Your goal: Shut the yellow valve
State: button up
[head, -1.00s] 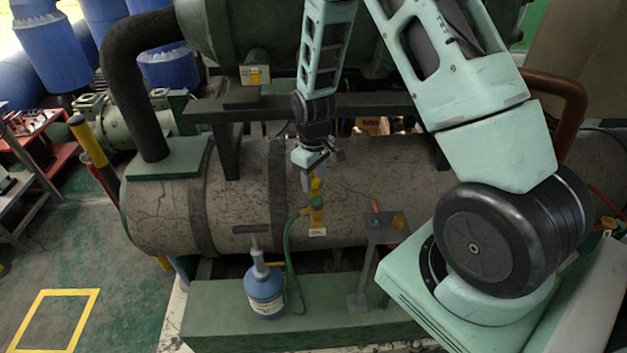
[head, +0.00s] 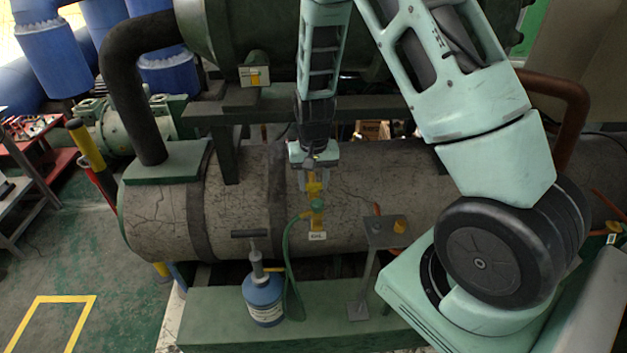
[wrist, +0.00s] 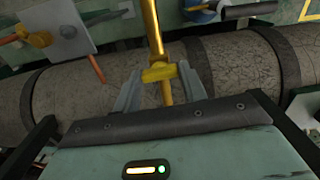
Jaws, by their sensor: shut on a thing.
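The yellow valve (head: 314,187) stands on the grey, cracked horizontal pipe, above a green hose fitting (head: 317,205) and a small white label (head: 317,236). My gripper (head: 313,172) reaches down from above and is shut on the valve's handle. In the wrist view, the yellow handle (wrist: 159,72) sits between the two grey fingers of my gripper (wrist: 160,84), crosswise to a yellow stem (wrist: 152,28). In the head view, my gripper partly hides the handle's top.
A blue bottle (head: 263,298) with a T-shaped top stands on the green base (head: 215,315), left of the green hose (head: 287,262). Dark supports cross behind my gripper.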

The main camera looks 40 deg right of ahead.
jog(key=shift+m, duration=0.4)
jog(key=o, duration=1)
jog(key=shift+r, duration=0.1)
notch_tip(320, 180, up, 17)
jog(key=b, duration=0.3)
jog(key=shift+r, duration=0.15)
